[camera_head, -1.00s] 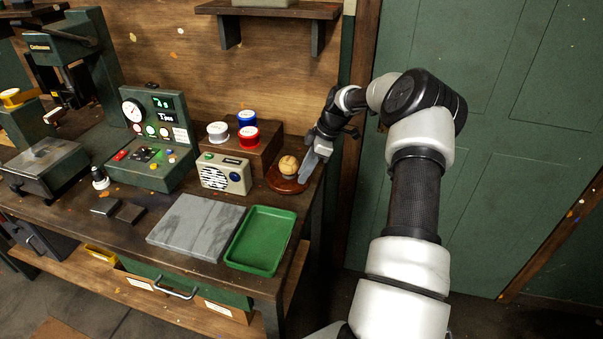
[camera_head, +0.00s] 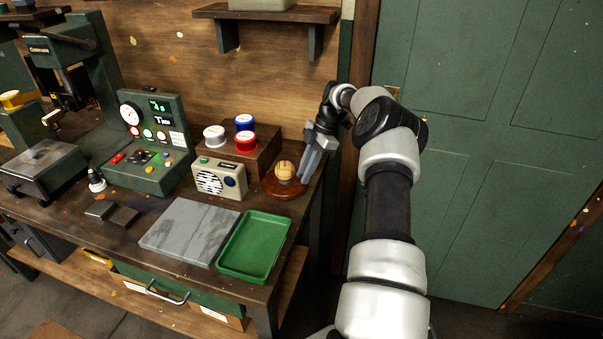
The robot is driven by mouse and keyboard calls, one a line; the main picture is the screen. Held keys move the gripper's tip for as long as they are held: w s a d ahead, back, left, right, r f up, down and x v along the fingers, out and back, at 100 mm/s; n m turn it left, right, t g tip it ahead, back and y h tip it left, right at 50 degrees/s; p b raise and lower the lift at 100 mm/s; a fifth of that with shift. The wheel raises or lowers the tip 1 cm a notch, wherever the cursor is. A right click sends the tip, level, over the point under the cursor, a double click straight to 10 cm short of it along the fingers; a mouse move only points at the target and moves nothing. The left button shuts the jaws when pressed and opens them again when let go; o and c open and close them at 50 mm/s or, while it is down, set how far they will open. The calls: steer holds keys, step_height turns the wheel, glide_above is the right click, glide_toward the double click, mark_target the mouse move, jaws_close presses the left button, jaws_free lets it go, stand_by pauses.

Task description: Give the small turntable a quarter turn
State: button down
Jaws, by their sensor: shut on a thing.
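The small turntable (camera_head: 272,190) is a round reddish-brown wooden disc at the right end of the bench. A tan leather ball (camera_head: 285,170) rests on its middle, with dark seam lines facing me. My gripper (camera_head: 304,179) points down at the turntable's right edge, beside the ball and apart from it. Its grey fingers are close together, shut on the turntable's right rim. The exact contact at the fingertips is too small to see clearly.
A cream radio (camera_head: 218,180) stands left of the turntable. A wooden box (camera_head: 262,152) with white, blue and red spools is behind it. A green tray (camera_head: 254,246) and grey slab (camera_head: 189,231) lie in front. A green door (camera_head: 480,130) is at right.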

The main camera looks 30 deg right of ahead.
steer(key=shift+w+d+r+n, duration=0.1)
steer(key=shift+w+n, duration=0.05)
steer(key=shift+n, duration=0.15)
stand_by(0.4)
steer(key=c, duration=1.9)
jaws_free()
